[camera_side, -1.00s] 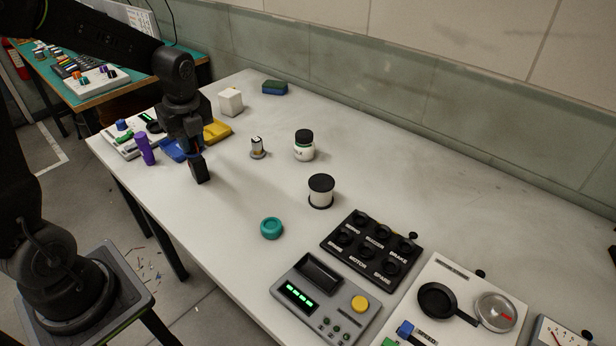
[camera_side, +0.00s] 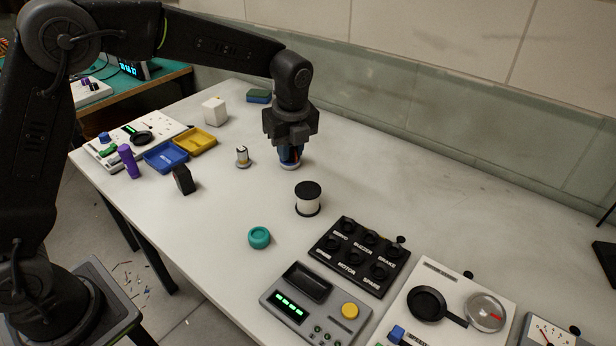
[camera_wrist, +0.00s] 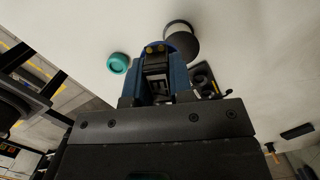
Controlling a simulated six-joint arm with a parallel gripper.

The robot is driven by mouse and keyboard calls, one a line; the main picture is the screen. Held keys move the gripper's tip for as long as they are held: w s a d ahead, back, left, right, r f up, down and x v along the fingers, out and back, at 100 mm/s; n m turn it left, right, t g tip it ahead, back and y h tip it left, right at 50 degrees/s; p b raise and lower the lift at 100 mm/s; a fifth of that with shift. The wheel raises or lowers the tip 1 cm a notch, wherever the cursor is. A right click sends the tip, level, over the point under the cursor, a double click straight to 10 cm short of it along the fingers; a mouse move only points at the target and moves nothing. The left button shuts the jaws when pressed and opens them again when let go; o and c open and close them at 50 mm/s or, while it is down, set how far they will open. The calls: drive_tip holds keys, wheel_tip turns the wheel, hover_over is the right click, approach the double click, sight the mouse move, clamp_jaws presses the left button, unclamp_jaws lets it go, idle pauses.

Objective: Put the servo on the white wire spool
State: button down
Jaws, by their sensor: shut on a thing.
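In the side view a small upright black block (camera_side: 183,179), which looks like the servo, stands on the table right of the blue tray. The white wire spool (camera_side: 308,200) with black flanges stands upright near the middle, its top bare; it also shows in the wrist view (camera_wrist: 178,25).
A teal round piece (camera_side: 259,238) lies in front of the spool. A black labelled panel (camera_side: 358,256) and a grey device (camera_side: 315,301) are to the right. Blue (camera_side: 165,157) and yellow (camera_side: 196,142) trays, a purple cylinder (camera_side: 129,161) and a small motor-like part (camera_side: 243,157) stand left.

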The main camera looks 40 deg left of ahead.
sight(307, 188)
drive_tip(key=d, duration=0.1)
drive_tip(key=d+f, duration=0.1)
drive_tip(key=w+d+f, duration=0.1)
drive_tip(key=d, duration=0.1)
drive_tip(key=shift+w+f, duration=0.1)
drive_tip(key=shift+f, duration=2.15)
drive_tip(key=shift+f, duration=0.1)
drive_tip(key=c, duration=1)
unclamp_jaws()
